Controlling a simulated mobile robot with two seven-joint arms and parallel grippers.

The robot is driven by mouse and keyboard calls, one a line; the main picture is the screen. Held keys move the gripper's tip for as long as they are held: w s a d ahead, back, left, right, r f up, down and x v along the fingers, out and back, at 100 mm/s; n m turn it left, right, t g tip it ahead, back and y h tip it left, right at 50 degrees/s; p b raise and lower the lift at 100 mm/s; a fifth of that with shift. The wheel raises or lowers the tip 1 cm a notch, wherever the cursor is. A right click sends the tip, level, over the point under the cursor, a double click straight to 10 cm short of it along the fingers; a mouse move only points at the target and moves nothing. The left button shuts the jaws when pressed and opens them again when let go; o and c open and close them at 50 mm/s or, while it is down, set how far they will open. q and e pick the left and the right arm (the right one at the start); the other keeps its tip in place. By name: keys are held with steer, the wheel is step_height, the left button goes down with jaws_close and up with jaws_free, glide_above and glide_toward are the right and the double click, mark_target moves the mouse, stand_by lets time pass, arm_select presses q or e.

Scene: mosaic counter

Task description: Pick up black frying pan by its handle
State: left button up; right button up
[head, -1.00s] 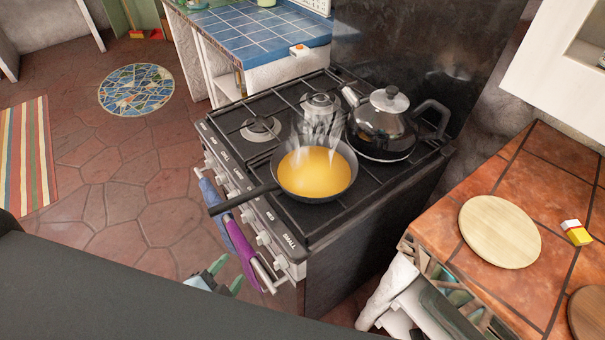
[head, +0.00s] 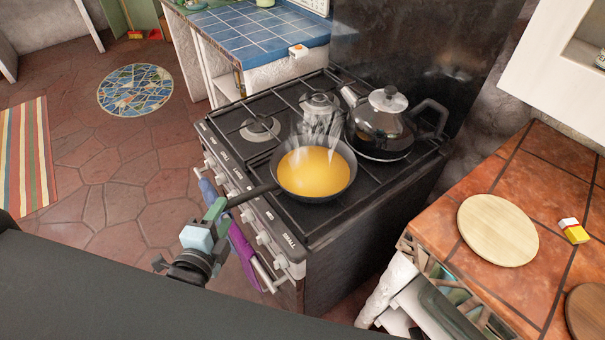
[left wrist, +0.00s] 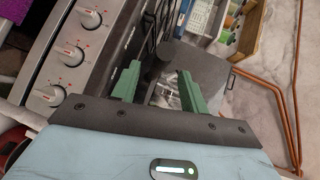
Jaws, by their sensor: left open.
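The black frying pan (head: 312,199) sits on the front of the stove in the head view, with yellow-orange contents that steam. Its handle (head: 262,189) points left past the stove's front edge. My left gripper (head: 217,208) is at the outer end of the handle and hides that end. Its jaws are open; I cannot tell whether the handle lies between them. In the left wrist view, the two green fingers of my left gripper (left wrist: 156,78) are apart, with a dark grey shape just beyond them that I cannot identify surely. My right gripper is not in view.
A black kettle (head: 384,125) stands behind the pan on the stove (head: 330,245). Knobs line the stove front, and a purple cloth (head: 241,252) hangs below my gripper. A tiled counter at right holds a round wooden board (head: 497,230). The floor at left is open.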

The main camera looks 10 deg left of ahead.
mark_target(228, 205)
arm_select(q)
steer(key=shift+p+x, duration=0.5)
steer(key=shift+x, duration=2.1)
steer(key=shift+d, duration=0.15)
jaws_close()
steer(key=shift+w+r, duration=0.1)
steer(key=shift+r, duration=0.2)
